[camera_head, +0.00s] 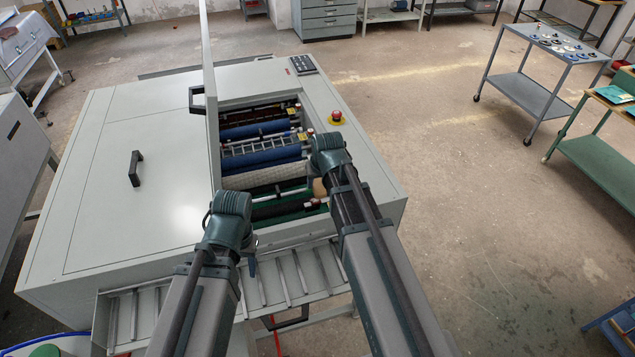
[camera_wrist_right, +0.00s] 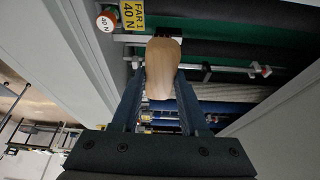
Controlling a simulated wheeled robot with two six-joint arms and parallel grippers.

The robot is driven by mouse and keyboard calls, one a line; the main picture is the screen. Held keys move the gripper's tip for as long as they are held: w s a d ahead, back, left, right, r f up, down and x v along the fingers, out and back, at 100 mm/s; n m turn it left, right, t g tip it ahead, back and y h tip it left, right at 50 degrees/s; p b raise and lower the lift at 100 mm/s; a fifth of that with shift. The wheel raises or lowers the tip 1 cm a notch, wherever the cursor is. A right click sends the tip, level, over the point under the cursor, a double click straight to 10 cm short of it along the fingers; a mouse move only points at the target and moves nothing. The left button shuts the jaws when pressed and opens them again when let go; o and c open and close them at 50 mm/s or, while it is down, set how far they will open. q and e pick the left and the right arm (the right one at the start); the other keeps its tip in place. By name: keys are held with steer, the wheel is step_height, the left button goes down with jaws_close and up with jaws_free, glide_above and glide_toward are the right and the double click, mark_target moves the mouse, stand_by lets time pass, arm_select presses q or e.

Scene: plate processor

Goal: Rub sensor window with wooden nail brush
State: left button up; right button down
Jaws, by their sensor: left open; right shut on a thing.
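My right gripper (camera_wrist_right: 160,95) is shut on the wooden nail brush (camera_wrist_right: 162,72), whose pale rounded back shows between the two fingers. In the head view a small tan part of the brush (camera_head: 319,188) shows beside my right wrist, inside the open roller bay of the plate processor (camera_head: 90,215). The bristles are hidden. I cannot pick out the sensor window for sure; a metal bar with small fittings (camera_wrist_right: 215,68) runs just beyond the brush, and I cannot tell whether they touch. My left gripper (camera_head: 252,266) is open and empty, low over the slatted front tray.
The raised lid (camera_head: 209,80) stands along the bay's left side. Blue, white and green rollers (camera_head: 262,155) fill the bay. A red emergency button (camera_head: 336,116) sits on the right rim. A yellow label (camera_wrist_right: 131,15) marks a bay edge.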

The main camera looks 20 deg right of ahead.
steer(key=b+x, duration=0.2)
steer(key=x, duration=0.1)
steer(key=s+b+x, duration=0.1)
steer(key=b+x, duration=0.2)
steer(key=shift+f+b, duration=0.35)
steer(key=shift+f, duration=0.1)
steer(key=p+v, duration=0.2)
steer(key=w+p+v, duration=0.1)
steer(key=p+v, duration=0.4)
steer(key=shift+w+r, duration=0.2)
steer(key=shift+r, duration=0.4)
steer(key=shift+f, duration=0.2)
stand_by(0.4)
step_height(320, 180, down, 6)
steer(key=b, duration=0.5)
steer(key=shift+r+b, duration=0.1)
steer(key=shift+b, duration=0.25)
steer(key=shift+f+b, duration=1)
steer(key=shift+f, duration=0.05)
